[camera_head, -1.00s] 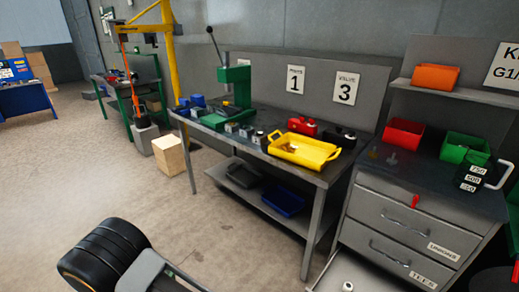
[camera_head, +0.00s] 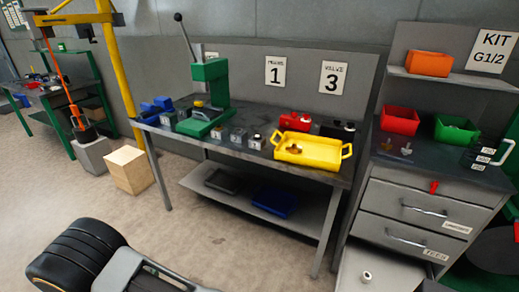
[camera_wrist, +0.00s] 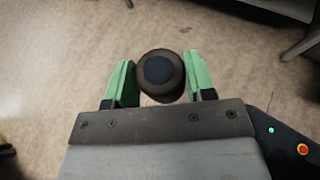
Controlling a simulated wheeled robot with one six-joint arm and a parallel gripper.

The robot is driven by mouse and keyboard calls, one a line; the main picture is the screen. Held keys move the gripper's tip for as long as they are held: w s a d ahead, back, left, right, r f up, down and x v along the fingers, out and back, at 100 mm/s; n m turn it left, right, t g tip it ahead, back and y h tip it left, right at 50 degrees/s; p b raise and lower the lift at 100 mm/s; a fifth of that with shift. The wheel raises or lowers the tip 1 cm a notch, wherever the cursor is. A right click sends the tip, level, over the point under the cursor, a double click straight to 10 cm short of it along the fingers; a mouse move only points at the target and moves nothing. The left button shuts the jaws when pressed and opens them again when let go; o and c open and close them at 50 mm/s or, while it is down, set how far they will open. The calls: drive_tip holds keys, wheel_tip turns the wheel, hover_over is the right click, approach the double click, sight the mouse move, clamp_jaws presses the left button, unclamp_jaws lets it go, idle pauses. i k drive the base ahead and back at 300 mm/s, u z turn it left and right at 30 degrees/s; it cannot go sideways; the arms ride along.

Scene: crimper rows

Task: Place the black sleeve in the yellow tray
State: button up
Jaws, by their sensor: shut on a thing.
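The yellow tray (camera_head: 326,157) lies near the right end of the workbench in the head view, with a small brass-coloured part (camera_head: 294,148) in it. In the wrist view my gripper (camera_wrist: 158,75) has its green fingers closed on the sides of a dark round piece, seen end-on, which looks like the black sleeve (camera_wrist: 160,71). It is held above the open floor, away from the bench. The gripper and the held piece do not show in the head view.
A green press (camera_head: 208,88) stands on the bench (camera_head: 243,126), with blue parts (camera_head: 157,106) to its left. A red box (camera_head: 296,121) sits behind the tray. A drawer cabinet (camera_head: 400,225) stands to the right, its lowest drawer pulled out. The floor before the bench is clear.

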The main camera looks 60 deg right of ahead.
sight(325, 157)
drive_tip(key=z, duration=0.75)
drive_tip(key=i, duration=0.75)
drive_tip(key=z, duration=0.8)
